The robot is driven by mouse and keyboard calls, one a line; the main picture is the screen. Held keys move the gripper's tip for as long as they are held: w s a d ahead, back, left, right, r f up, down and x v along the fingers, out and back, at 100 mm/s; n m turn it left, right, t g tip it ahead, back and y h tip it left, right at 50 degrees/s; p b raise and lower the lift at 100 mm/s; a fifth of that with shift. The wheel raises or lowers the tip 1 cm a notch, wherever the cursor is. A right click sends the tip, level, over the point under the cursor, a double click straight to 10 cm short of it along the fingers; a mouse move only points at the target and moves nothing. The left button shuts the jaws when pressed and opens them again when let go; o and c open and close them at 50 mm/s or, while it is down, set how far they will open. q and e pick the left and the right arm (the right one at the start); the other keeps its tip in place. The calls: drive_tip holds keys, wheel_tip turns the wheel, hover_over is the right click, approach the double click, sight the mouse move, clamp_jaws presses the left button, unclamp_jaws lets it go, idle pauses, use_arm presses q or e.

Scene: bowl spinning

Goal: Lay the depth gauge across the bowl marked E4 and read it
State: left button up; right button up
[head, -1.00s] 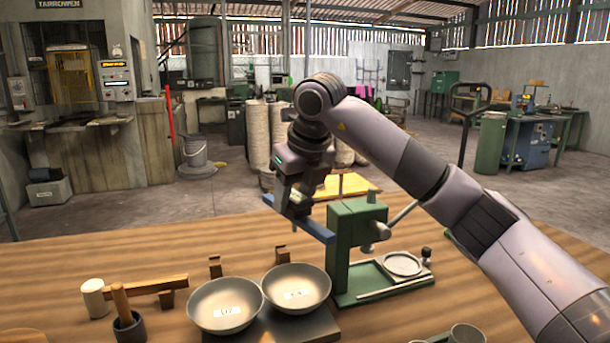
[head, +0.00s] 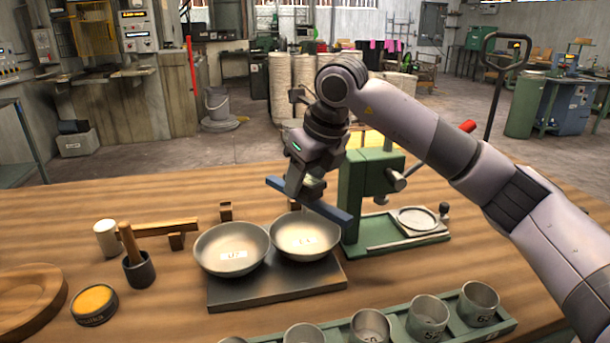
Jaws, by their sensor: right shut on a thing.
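Two shallow grey metal bowls sit side by side, a left bowl (head: 212,257) and a right bowl (head: 325,247). Each has a white label inside, too small to read surely, so I cannot tell which is E4. My right gripper (head: 303,195) is shut on a blue bar, apparently the depth gauge (head: 333,211). The bar slants down to the right, just beyond and seemingly above the right bowl's far rim. I cannot tell whether it touches the rim. Any probe or scale on it is not discernible. My left gripper is out of view.
The bowls stand on a dark plate (head: 280,292). A green press stand (head: 363,190) is close right of the bar. A wooden mallet (head: 165,228), a mortar (head: 139,270) and a yellow-filled tin (head: 94,305) are left. Several numbered cups fill a green rack (head: 397,328) in front.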

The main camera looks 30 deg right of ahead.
sight(305, 211)
wheel_tip(305, 211, down, 2)
drive_tip(key=shift+f+b, duration=0.1)
drive_tip(key=shift+b, duration=0.55)
drive_tip(key=shift+f+b, duration=0.3)
drive_tip(key=shift+f, duration=0.15)
drive_tip(key=shift+f+b, duration=0.5)
drive_tip(key=shift+f, duration=0.25)
drive_tip(key=shift+f+b, duration=0.45)
drive_tip(key=shift+f, duration=0.25)
drive_tip(key=shift+f, duration=0.25)
drive_tip(key=o, duration=1.3)
drive_tip(key=v, duration=0.7)
drive_tip(key=shift+s+r, duration=0.1)
